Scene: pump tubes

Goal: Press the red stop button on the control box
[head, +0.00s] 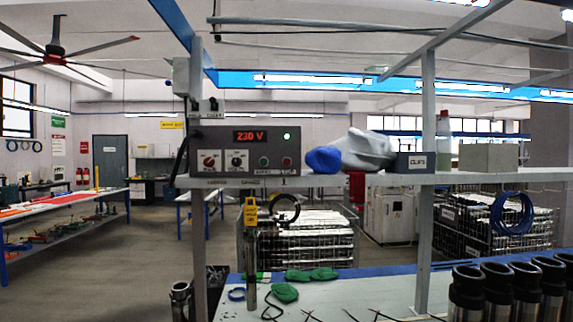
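The grey control box (220,144) stands on a shelf left of the picture's middle, facing me. Its display (258,136) reads 230 V in red, and a small green lamp (287,136) is lit at its upper right. Along its lower face are a red rotary knob (209,161), a dark rotary knob (237,160), a green button (264,161) and a red button (286,161) at the right end. The red button is small here; whether it is pressed in cannot be told. Neither of my grippers is in the head view.
The shelf (390,181) also carries a blue and grey bundle (365,152), a labelled box (410,163) and a bottle (443,140). Frame posts (425,240) rise from the bench. Below, green cloths (285,292), cables and several steel tubes (468,295) occupy the bench.

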